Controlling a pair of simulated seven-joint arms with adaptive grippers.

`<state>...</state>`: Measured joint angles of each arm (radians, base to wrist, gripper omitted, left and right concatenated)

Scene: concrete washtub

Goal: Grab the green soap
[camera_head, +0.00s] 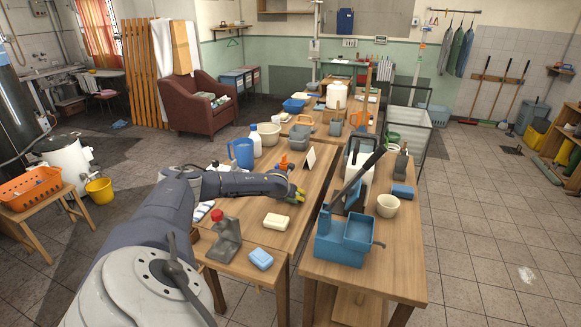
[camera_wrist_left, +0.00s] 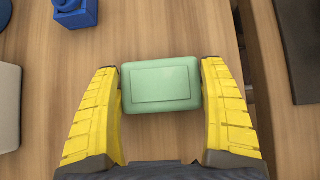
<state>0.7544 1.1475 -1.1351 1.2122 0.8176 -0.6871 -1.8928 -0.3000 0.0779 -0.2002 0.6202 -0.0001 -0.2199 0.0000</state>
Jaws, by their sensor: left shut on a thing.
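The green soap (camera_wrist_left: 161,85) is a pale green block with a raised rectangle on top. In the left wrist view it sits between the yellow fingers of my left gripper (camera_wrist_left: 162,92), which press on its left and right ends. Wooden tabletop shows beneath it; I cannot tell whether it is lifted. In the head view my left gripper (camera_head: 297,196) is low over the left wooden table (camera_head: 268,236), and I cannot make out the soap there. My right gripper is not in view.
A cream soap bar (camera_head: 277,221) and a blue block (camera_head: 261,259) lie nearer on the same table. A blue jug (camera_head: 242,153) stands behind my arm. A narrow gap separates the right table, which holds a blue caddy (camera_head: 340,250).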

